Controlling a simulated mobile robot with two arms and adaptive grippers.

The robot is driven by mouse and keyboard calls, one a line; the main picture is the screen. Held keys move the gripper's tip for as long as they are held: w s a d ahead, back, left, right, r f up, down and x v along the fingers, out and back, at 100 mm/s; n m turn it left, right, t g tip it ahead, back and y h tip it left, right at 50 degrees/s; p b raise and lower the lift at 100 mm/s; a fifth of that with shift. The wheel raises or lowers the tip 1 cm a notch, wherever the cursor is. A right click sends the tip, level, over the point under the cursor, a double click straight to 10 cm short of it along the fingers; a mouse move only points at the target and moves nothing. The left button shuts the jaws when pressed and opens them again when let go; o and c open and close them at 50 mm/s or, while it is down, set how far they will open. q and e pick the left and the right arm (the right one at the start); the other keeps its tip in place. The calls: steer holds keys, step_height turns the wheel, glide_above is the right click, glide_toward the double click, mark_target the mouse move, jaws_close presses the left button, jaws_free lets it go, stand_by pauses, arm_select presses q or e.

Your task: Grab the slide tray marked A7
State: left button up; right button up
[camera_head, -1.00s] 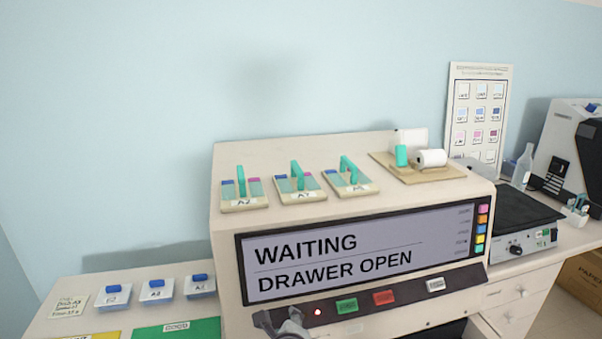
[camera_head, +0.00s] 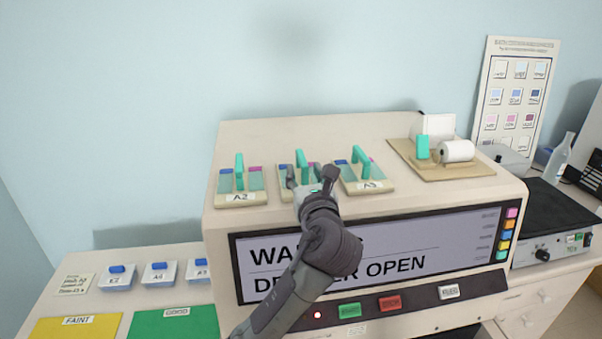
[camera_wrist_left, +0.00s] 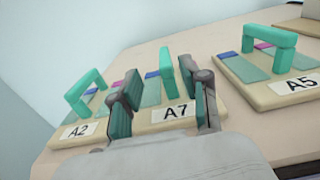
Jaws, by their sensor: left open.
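The slide tray marked A7 (camera_head: 286,194) is the middle one of three on top of the beige machine, partly hidden by my left gripper (camera_head: 310,178) in the head view. My left gripper (camera_wrist_left: 163,97) is open, with one finger on each side of that handle in the picture. The fingers look nearer to the camera than the handle; I cannot tell whether they touch the tray. My right gripper is not in view.
Tray A2 (camera_head: 241,199) stands close on the left and tray A5 (camera_wrist_left: 290,88) on the right, both with teal handles. A board with a paper roll (camera_head: 457,151) lies further right. The machine's screen (camera_head: 420,240) reads partly "DRAWER OPEN".

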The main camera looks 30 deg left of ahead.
mark_target(302, 159)
arm_select(q)
steer(key=shift+w+a+f, duration=0.1)
steer(key=shift+w+a, duration=0.1)
steer(key=shift+w, duration=0.3)
steer(key=shift+w+a+f, duration=0.1)
steer(key=shift+w+a, duration=0.05)
steer(key=shift+w, duration=0.35)
steer(key=x, duration=0.1)
steer(key=p+x, duration=0.2)
steer(key=x, duration=0.1)
steer(key=shift+a+r, duration=0.15)
steer(key=shift+r, duration=0.1)
steer(key=shift+w+a+f, duration=0.1)
steer(key=shift+w+a, duration=0.05)
steer(key=shift+w, duration=0.05)
steer(key=shift+w+f, duration=0.1)
steer(key=c, duration=0.7)
jaws_close()
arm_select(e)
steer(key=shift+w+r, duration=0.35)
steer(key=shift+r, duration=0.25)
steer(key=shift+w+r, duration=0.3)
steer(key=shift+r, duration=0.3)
